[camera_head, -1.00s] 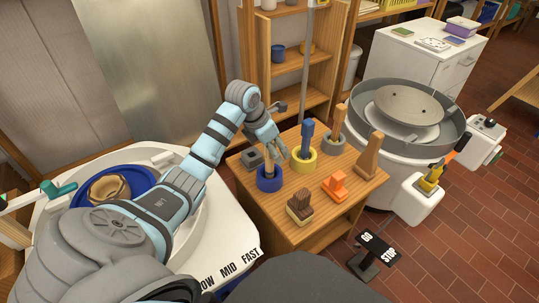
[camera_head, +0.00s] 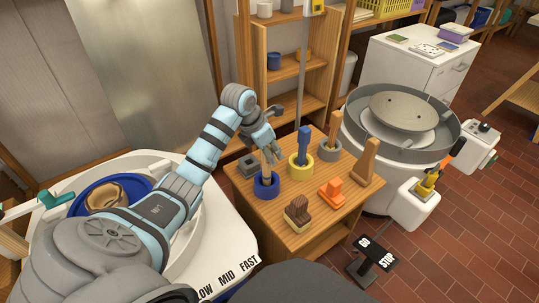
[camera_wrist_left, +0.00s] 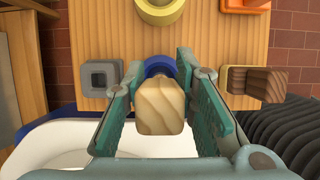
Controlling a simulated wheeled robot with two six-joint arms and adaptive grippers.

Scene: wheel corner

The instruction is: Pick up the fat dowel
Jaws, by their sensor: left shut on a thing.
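A pale wooden dowel (camera_wrist_left: 160,106) with a squarish, rounded end stands between my left fingers in the left wrist view. In the head view, its lower part (camera_head: 266,172) rises from a blue ring holder (camera_head: 266,190) on the wooden stand (camera_head: 305,238). My left gripper (camera_head: 267,155) is around its upper part. In the wrist view, the teal fingers are shut on the dowel, one on each side, with part of the blue holder (camera_wrist_left: 158,63) behind it. The dowel's lower end is hidden in the holder. My right gripper is not in view.
A yellow ring (camera_head: 300,170) with a blue tool and a grey ring (camera_head: 328,150) with a wooden stick stand to the right. An orange piece (camera_head: 331,192), a brown brush-like block (camera_head: 298,213), a tall wooden wedge (camera_head: 367,160) and a grey square holder (camera_head: 248,166) are close by.

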